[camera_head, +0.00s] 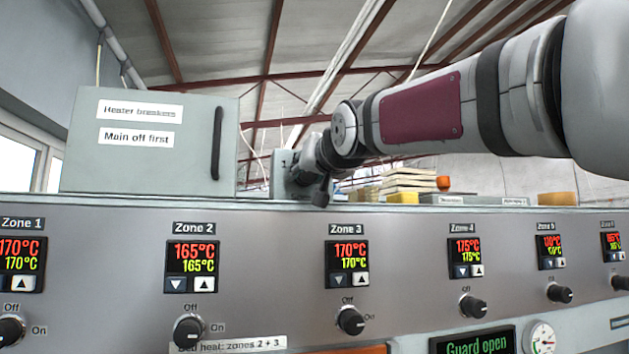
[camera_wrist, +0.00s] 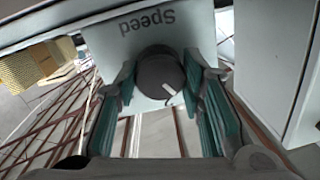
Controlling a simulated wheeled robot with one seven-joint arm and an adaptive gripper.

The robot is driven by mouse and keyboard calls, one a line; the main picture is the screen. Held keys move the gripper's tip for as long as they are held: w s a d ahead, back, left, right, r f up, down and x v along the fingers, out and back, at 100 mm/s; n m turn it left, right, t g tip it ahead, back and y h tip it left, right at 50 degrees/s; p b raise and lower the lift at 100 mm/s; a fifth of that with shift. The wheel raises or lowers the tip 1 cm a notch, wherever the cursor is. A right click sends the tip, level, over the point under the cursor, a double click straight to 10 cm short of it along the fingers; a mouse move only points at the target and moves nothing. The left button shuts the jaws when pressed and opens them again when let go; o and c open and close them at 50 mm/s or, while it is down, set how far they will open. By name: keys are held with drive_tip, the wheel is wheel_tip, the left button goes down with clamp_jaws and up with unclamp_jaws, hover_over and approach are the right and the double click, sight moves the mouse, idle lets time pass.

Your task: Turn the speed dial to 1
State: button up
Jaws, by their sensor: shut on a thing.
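The speed dial (camera_wrist: 158,74) is a dark round knob on a pale panel (camera_wrist: 205,28) marked "Speed", which reads upside down in the wrist view. A short white mark on the dial points to the lower right there; I see no scale numbers beside it. My gripper (camera_wrist: 162,82) is shut on the dial, with one green-padded finger on each side. In the head view my gripper (camera_head: 318,178) is at the pale box (camera_head: 284,168) behind the control panel, and it hides the dial.
A grey heater breaker cabinet (camera_head: 200,135) with a dark handle stands just left of the box. The control panel (camera_head: 260,260) in front carries zone displays and black knobs (camera_head: 351,321). Stacked boards (camera_head: 408,180) lie behind on the right.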

drive_tip(key=n+b, duration=0.1)
drive_tip(key=n, duration=0.4)
drive_tip(key=shift+r+h, duration=0.1)
drive_tip(key=shift+h, duration=0.2)
drive_tip(key=shift+n, duration=0.3)
drive_tip(key=o, duration=1.1)
drive_tip(key=shift+o, duration=0.2)
drive_tip(key=v, duration=1.2)
